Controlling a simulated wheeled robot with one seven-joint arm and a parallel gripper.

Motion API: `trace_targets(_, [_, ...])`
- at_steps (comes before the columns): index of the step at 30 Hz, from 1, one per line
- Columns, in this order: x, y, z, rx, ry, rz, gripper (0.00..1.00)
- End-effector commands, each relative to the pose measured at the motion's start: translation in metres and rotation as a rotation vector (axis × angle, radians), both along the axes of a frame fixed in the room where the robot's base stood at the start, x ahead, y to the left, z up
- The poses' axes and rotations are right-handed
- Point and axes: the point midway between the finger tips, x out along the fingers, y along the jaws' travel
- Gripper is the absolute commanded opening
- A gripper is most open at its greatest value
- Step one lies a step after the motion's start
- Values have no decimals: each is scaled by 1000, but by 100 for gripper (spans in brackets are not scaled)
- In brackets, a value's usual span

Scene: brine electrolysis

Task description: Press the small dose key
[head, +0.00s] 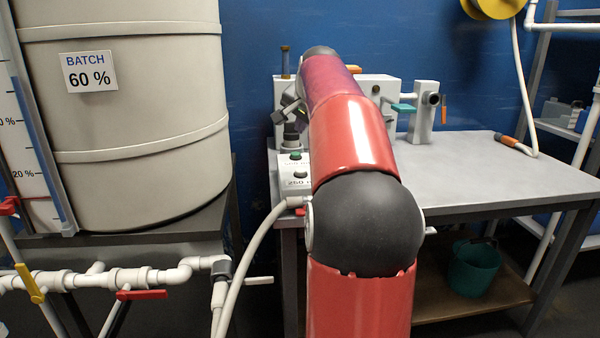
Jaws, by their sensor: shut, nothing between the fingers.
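A small light grey control box (292,181) sits at the left front edge of the grey bench, with a green key (295,155) above a dark key (300,174). A label partly reading "250" is below the dark key. Another label between the keys is too small to read, so I cannot tell which key is the small dose one. My red arm reaches forward over the bench and hides the box's right side.
Grey equipment (378,92) with a teal handle (403,108) stands at the back of the bench (470,170). The bench's right side is mostly clear. A large tank (125,115) labelled 60 % and white pipes (150,277) stand left. A pale hose (246,262) runs to the box.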

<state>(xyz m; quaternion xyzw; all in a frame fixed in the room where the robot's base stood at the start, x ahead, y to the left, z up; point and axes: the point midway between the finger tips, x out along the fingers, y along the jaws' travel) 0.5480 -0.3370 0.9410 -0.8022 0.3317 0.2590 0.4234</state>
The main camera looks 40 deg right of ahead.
Motion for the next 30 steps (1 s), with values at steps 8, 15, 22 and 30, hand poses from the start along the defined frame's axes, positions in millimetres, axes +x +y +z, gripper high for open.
trace_targets(8, [0, 0, -38, 1, 0, -1, 0])
trace_targets(15, [0, 1, -71, 1, 0, 1, 0])
trace_targets(22, [0, 0, -82, 0, 0, 0, 0])
trace_targets(30, [0, 0, -82, -1, 0, 1, 0])
